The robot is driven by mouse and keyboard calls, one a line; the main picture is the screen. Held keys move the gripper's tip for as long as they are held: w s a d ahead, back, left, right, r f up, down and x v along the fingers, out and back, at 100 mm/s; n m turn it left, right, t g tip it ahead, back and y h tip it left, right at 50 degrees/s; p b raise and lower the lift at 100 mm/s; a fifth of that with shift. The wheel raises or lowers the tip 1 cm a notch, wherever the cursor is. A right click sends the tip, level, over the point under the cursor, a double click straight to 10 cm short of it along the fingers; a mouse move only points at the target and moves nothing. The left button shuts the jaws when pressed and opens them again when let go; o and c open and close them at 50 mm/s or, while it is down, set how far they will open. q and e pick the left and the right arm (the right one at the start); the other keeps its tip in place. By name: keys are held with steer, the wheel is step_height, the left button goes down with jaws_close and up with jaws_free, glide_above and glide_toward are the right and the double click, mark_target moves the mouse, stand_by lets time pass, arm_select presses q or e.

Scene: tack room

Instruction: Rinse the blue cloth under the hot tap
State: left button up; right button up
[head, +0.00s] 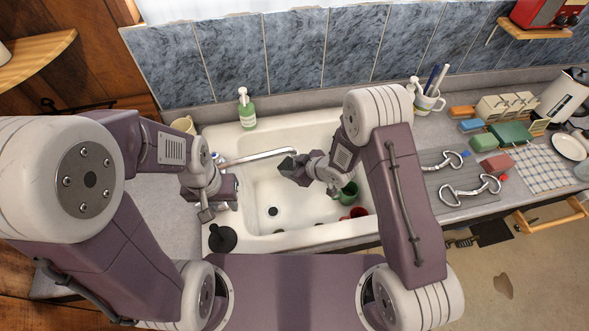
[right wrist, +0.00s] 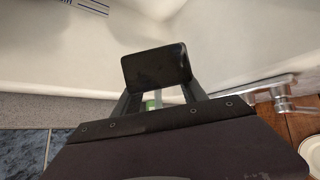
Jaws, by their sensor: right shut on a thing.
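The white sink (head: 262,195) is in the middle of the head view. A metal tap spout (head: 265,155) reaches over it from the left, and I see no water. My right gripper (head: 291,168) is over the basin by the spout's end, shut on a dark slab-like thing (right wrist: 155,65). I cannot tell whether this is the blue cloth. My left gripper (head: 212,208) is at the sink's left edge by the tap fittings; its jaw opening is unclear. A small blue item (head: 472,125) lies on the right counter; I cannot tell if it is cloth.
A green soap bottle (head: 247,112) stands behind the sink. A black item (head: 222,238) is on its front-left rim. A green cup (head: 349,193) and red items are in the basin's right side. Metal handles (head: 470,188), boxes and a checked cloth (head: 540,165) occupy the right counter.

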stand_by(0.5)
steer(key=s+d, duration=0.5)
steer(key=d, duration=0.3)
steer(key=shift+s+d, duration=0.15)
steer(key=shift+s, duration=0.05)
